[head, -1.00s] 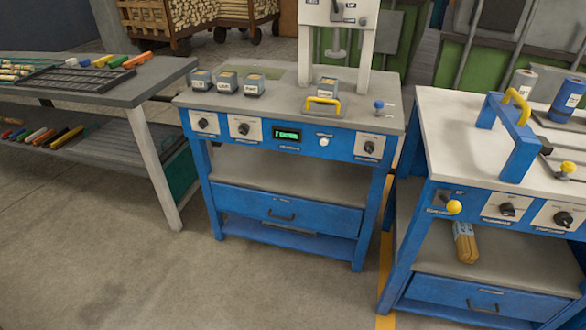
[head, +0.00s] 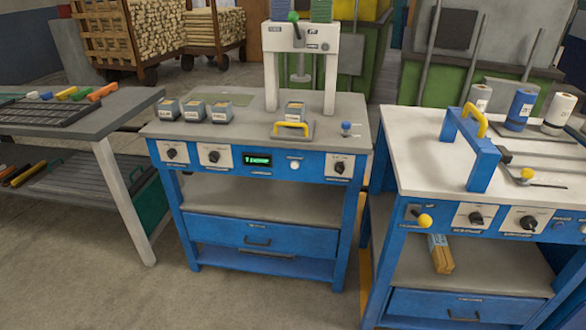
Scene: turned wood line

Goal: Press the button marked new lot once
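A blue workbench (head: 260,226) with a grey top stands in the middle of the head view. Its front panel carries a small green-lit display (head: 257,161) and a round white push button (head: 294,165) right of it. Black rotary knobs sit on white plates at the left knob (head: 171,153), the middle knob (head: 213,156) and the right knob (head: 340,168). The labels are too small to read, so I cannot tell which control is marked new lot. Neither of my grippers shows.
A white press (head: 271,70) stands at the bench's back. Several small labelled boxes (head: 194,110), a yellow handle (head: 291,126) and a blue-topped knob (head: 346,127) are on top. A second bench (head: 420,150) stands right, a grey table (head: 110,115) left. Open floor lies in front.

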